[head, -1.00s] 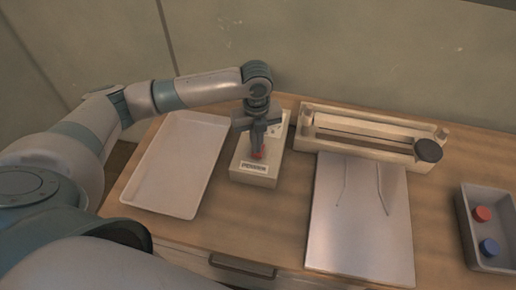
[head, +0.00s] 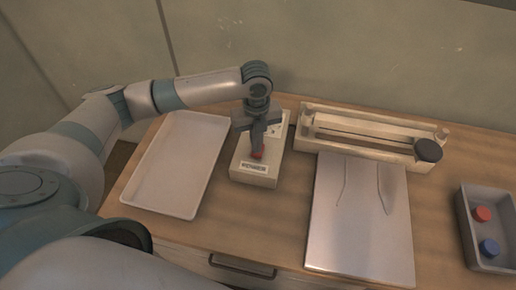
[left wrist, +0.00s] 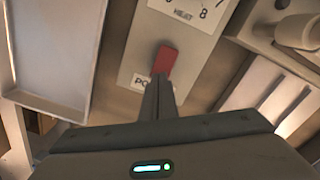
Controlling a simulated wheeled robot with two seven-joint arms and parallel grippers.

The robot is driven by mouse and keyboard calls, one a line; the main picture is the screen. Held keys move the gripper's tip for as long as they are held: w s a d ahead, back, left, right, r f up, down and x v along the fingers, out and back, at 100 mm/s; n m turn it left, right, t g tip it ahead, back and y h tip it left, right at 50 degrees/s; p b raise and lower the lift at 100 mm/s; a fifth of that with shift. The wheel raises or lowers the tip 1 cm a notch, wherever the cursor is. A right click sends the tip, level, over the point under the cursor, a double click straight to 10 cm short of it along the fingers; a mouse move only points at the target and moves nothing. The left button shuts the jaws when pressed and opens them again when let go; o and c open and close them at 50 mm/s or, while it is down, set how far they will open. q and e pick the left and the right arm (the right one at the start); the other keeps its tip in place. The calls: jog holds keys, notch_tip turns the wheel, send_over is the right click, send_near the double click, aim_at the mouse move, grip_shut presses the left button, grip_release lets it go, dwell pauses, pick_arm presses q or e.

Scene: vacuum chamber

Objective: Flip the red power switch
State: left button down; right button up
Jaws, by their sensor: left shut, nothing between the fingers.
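The red power switch (head: 257,153) is on the front part of a cream control box (head: 245,178). In the left wrist view the red switch (left wrist: 165,60) stands just beyond my fingertips, above a partly covered label. My left gripper (head: 258,146) points down over the box with its fingers closed together and empty. In the left wrist view its fingertips (left wrist: 161,78) overlap the lower end of the switch; I cannot tell whether they touch it. My right gripper is not in view.
A white tray (head: 150,190) lies left of the box. A long cream sealer-like device (head: 355,136) with a dark knob (head: 428,150) stands to the right, a pale sheet (head: 358,245) before it. A grey bin (head: 468,225) holds a red and a blue item.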

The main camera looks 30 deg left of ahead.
pick_arm(q)
jog(key=shift+f+b, duration=0.3)
jog(key=shift+f, duration=0.65)
dwell(0.8)
jog(key=shift+r, duration=0.15)
notch_tip(320, 180, up, 4)
jog(key=p, duration=0.5)
jog(key=shift+r, duration=0.25)
jog(key=shift+r+p, duration=1.1)
jog(key=shift+r, duration=0.05)
jog(key=shift+f, duration=0.1)
